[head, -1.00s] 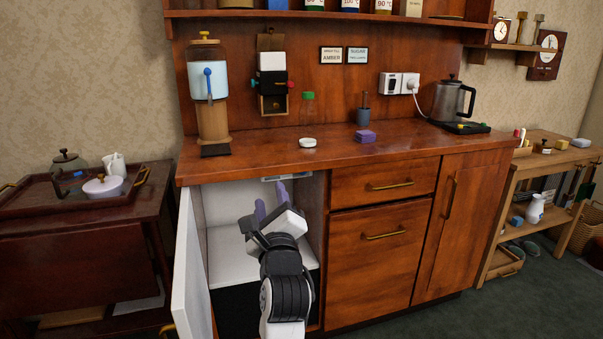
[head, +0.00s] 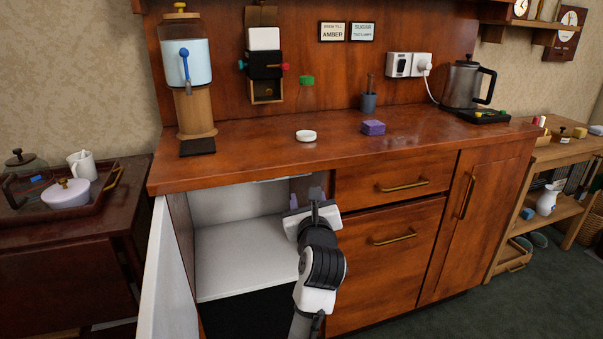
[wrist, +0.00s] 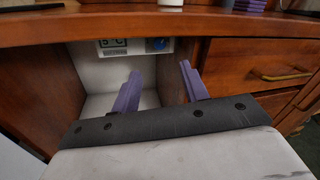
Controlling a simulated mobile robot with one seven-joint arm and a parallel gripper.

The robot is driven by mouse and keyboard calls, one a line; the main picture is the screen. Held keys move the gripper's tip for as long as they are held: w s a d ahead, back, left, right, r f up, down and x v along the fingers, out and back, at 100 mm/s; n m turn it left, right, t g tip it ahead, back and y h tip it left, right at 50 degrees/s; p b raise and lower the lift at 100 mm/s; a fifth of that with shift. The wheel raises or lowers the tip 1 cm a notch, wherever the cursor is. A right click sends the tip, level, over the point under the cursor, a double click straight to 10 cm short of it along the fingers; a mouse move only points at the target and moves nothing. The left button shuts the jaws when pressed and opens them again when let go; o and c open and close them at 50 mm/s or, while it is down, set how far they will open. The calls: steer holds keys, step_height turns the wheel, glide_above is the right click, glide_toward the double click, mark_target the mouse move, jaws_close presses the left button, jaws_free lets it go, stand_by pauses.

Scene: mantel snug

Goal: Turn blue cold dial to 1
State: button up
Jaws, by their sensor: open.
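The blue dial (wrist: 157,45) shows in the wrist view, on a pale panel at the top inside the open compartment (head: 235,262). Left of it on the panel is a small display (wrist: 112,43) that seems to read 5°C. The dial's pointer and markings are too small to read. In the head view the counter edge hides the dial. My gripper (wrist: 158,84) has its two purple fingers apart with nothing between them. It is in front of the compartment opening, below the dial and apart from it. In the head view my gripper (head: 306,196) is near the compartment's right side.
The white door (head: 165,275) stands open on the left. The counter edge (head: 300,165) overhangs the opening. Drawers with brass handles (head: 402,186) are just right of my gripper. The compartment's white shelf (head: 245,255) is bare.

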steer(key=w+a, duration=0.1)
steer(key=w, duration=1)
steer(key=shift+w, duration=0.35)
steer(key=shift+a, duration=0.1)
jaws_close()
steer(key=n+y+b, duration=0.2)
steer(key=n, duration=0.7)
steer(key=n+y+b, duration=0.2)
steer(key=n+b, duration=0.1)
steer(key=n, duration=0.6)
steer(key=n+y+b, duration=0.2)
steer(key=n, duration=0.7)
steer(key=shift+w+d+f+n, duration=0.1)
steer(key=shift+d+f+n, duration=0.2)
steer(key=shift+d, duration=0.1)
steer(key=shift+r+n, duration=0.1)
steer(key=shift+n, duration=0.2)
